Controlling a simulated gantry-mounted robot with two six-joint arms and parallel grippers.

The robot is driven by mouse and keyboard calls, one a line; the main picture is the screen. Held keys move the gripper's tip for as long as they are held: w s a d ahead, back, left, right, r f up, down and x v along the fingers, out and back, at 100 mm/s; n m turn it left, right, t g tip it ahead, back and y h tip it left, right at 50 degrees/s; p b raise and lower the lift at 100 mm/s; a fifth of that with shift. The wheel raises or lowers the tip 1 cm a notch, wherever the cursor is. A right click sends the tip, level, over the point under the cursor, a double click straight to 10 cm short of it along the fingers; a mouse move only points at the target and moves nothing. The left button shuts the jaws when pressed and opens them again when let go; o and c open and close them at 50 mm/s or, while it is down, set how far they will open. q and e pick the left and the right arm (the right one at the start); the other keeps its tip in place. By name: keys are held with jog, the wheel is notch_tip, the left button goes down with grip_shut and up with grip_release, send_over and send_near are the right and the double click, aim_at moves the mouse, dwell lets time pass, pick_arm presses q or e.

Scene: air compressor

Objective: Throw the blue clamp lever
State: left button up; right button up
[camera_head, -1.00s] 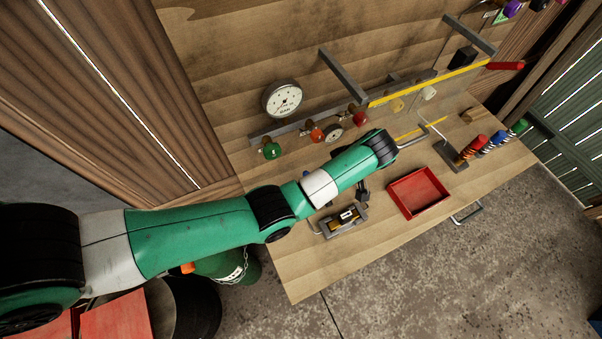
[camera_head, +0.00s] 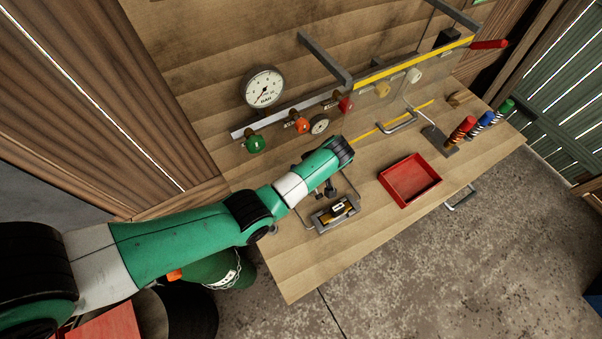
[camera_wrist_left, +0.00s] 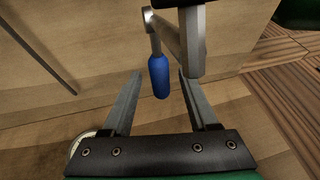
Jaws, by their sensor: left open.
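The blue clamp lever (camera_wrist_left: 159,76) shows in the left wrist view as a rounded blue grip on a thin metal rod, hanging from a metal bar (camera_wrist_left: 192,38). My left gripper (camera_wrist_left: 158,90) is open, with one finger on either side of the blue grip and a gap visible on both sides. In the head view my left arm comes in from the left and reaches over the workbench (camera_head: 300,270). There the arm hides the lever, and my left gripper shows only as dark parts under the wrist. My right gripper is in neither view.
A small device with a yellow counter (camera_head: 338,208) lies on the bench beside my wrist. A red tray (camera_head: 409,181) is to its right. A gauge (camera_head: 263,88), coloured knobs and a grey bracket (camera_head: 325,60) are on the back panel. Coloured-handled tools (camera_head: 463,130) stand at the right.

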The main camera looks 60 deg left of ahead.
pick_arm(q)
grip_shut()
dwell(1.3)
